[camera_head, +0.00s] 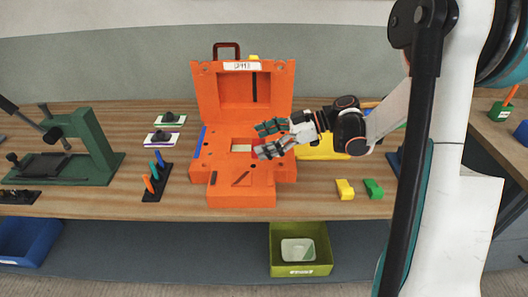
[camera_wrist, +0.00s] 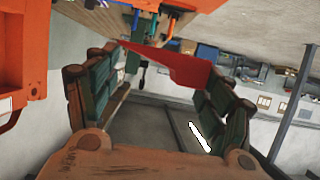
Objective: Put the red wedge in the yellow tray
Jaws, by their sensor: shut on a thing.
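The red wedge (camera_wrist: 185,68) shows in the wrist view between the green-padded fingers of my gripper (camera_wrist: 162,68), which is shut on it. Its long thin end points to the upper left and its thick end lies by the right finger. A yellow object (camera_head: 318,150), perhaps the yellow tray, lies on the bench right of the case, partly hidden behind my gripper and arm.
The orange case (camera_head: 240,190) stands open with its lid up. A yellow block (camera_head: 345,189) and a green block (camera_head: 373,189) lie at the bench front. A dark rack (camera_head: 157,187) and a green press (camera_head: 95,145) stand left. A yellow-green bin (camera_head: 300,262) is below.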

